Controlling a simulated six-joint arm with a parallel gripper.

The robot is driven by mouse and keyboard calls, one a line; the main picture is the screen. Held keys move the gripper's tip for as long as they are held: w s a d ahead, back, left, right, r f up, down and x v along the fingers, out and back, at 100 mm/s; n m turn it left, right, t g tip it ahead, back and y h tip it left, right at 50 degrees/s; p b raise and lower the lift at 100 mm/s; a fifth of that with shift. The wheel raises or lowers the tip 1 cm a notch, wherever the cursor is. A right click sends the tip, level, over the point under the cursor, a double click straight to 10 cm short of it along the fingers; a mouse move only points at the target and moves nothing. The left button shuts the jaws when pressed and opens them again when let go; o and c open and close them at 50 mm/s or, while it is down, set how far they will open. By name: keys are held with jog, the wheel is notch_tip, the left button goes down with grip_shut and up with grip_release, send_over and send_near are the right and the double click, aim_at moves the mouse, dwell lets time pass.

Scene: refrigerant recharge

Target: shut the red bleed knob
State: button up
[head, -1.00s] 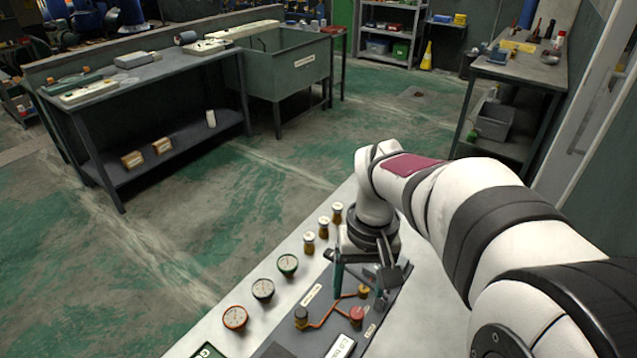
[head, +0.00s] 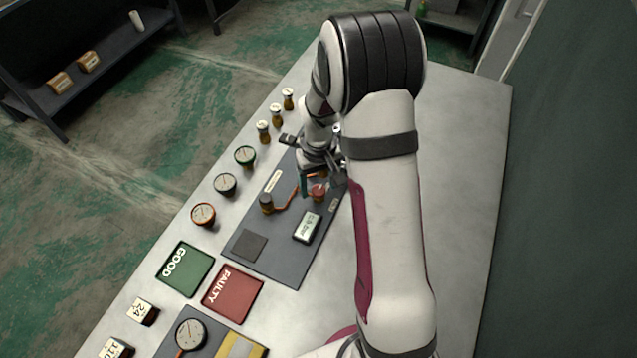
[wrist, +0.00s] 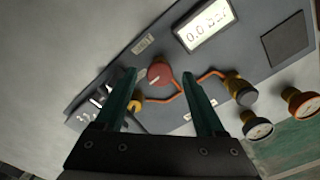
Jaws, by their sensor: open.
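The red bleed knob (wrist: 160,74) is round, with a pale mark on its top, and sits on the dark grey panel (wrist: 105,55). In the head view the knob (head: 318,191) is partly covered by my gripper (head: 319,183). In the wrist view my gripper (wrist: 161,80) is open, its two green fingers reaching either side of the knob. The knob shows in the gap near the fingertips; I see no contact, and cannot tell how far down the fingers reach. Orange piping runs from the knob towards a dark-topped brass knob (wrist: 238,88) and a yellow fitting (wrist: 136,103).
A digital display (head: 307,226) lies close to the red knob. Gauges (head: 225,184) and small amber bottles (head: 276,114) line the table's left edge. A green GOOD mat (head: 185,268) and a red FAULTY mat (head: 233,293) lie nearer. The table's right side (head: 460,170) is clear.

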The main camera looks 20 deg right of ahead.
jog(key=shift+f, duration=0.3)
jog(key=shift+c, duration=0.2)
grip_shut()
